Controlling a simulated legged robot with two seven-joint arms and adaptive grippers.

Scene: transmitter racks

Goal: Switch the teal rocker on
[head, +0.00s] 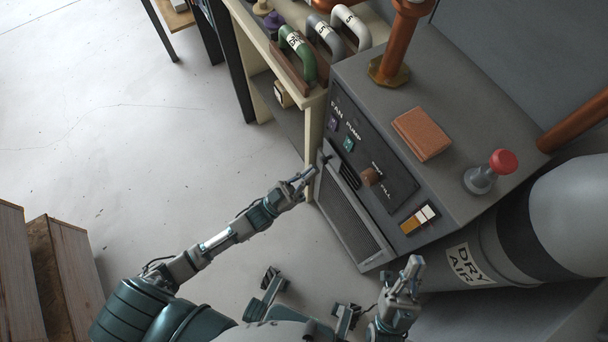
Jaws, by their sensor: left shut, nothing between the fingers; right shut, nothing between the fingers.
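The teal rocker (348,144) is a small switch on the dark front panel of a grey cabinet, beside the word PUMP. Its on or off position is too small to tell. A purple rocker (333,123) sits next to it by the word FAN. My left gripper (309,172) is shut and empty, in front of the panel, below and left of the teal rocker and apart from it in the picture. My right gripper (413,266) is shut and empty, below the cabinet's front near the DRY AIR cylinder.
The panel also has a brown knob (372,177) and a vent grille (345,219). Wooden crates (65,265) are at left; the floor between is free.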

